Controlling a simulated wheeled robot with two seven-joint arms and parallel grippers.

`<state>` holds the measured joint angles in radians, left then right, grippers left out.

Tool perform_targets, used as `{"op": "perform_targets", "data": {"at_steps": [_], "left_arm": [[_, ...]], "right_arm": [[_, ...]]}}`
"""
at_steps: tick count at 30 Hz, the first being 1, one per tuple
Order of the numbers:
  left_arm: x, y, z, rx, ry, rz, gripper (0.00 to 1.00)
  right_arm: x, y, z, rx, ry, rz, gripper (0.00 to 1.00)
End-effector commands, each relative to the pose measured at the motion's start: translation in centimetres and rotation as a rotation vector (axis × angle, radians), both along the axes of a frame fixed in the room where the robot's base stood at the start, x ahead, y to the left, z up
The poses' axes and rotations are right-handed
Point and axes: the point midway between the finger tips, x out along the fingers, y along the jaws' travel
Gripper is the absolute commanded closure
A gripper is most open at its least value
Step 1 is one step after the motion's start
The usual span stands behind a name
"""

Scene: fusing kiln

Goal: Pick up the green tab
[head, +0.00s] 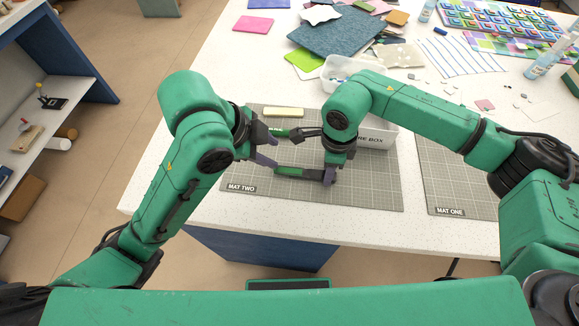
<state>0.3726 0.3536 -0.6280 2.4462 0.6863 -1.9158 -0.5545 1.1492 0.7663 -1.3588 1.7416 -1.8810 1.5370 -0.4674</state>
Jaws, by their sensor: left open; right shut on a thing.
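My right gripper (328,176) is shut at the near end of a dark strip with a green middle (296,171), which reaches left over the mat towards my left gripper. A small green piece with pale lettering (282,133) shows between the grippers, next to a dark wedge-shaped part. I cannot tell which green piece is the tab. My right wrist hides part of the area.
A pale yellow-green bar (283,112) lies at the mat's back. A white lettered box (377,136) stands behind my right gripper, and a clear tub (338,66) beyond it. Coloured sheets (340,32) lie farther back. Mat one (452,185) looks largely bare.

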Motion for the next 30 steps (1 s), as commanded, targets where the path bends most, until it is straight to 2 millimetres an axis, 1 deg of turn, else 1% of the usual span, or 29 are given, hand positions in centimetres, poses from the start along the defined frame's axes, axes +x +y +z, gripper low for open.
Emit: {"op": "perform_targets", "data": {"at_steps": [1, 4, 5, 6, 9, 12, 13, 15, 17, 19, 24, 30], "left_arm": [[0.4, -0.2, 0.5, 0.069, -0.078, -0.176, 0.54], [0.6, -0.4, 1.2, 0.212, -0.221, -0.583, 0.54], [0.7, -0.3, 1.3, 0.254, -0.26, -0.703, 0.54], [0.8, -0.2, 1.4, 0.307, -0.304, -0.858, 0.54], [1.1, 0.6, 1.8, 0.421, -0.399, -1.22, 0.54], [1.3, 1.4, 2.1, 0.492, -0.46, -1.5, 0.54], [1.3, 1.7, 2.1, 0.506, -0.472, -1.563, 0.54], [1.4, 2.0, 2.2, 0.526, -0.493, -1.671, 0.54], [1.4, 2.2, 2.1, 0.532, -0.503, -1.723, 0.54], [1.5, 2.1, 1.4, 0.532, -0.505, -1.747, 0.54], [2.0, 1.2, -2.3, 0.53, -0.505, -1.749, 0.54], [2.6, 0.6, -5.2, 0.531, -0.506, -1.746, 0.54]], "right_arm": [[0.0, 0.0, 0.0, 0.0, 0.0, 0.0, 1.0], [0.0, 0.0, 0.0, 0.0, 0.0, 0.0, 1.0], [0.0, 0.0, 0.0, 0.0, 0.0, 0.0, 1.0], [0.0, 0.0, 0.0, 0.0, 0.0, 0.0, 1.0], [0.0, 0.0, 0.0, 0.0, -0.001, 0.0, 1.0], [0.0, 0.0, 0.0, 0.001, -0.001, 0.0, 1.0], [0.0, 0.0, 0.0, 0.001, -0.001, 0.0, 1.0], [0.0, 0.0, 0.0, 0.0, 0.0, 0.0, 1.0], [0.0, 0.0, 0.0, 0.001, 0.0, 0.0, 1.0], [0.0, 0.0, 0.0, 0.001, 0.0, 0.0, 1.0], [0.0, 0.0, 0.0, 0.001, 0.0, 0.0, 1.0], [0.0, 0.0, 0.0, 0.0, 0.0, 0.0, 1.0]]}}
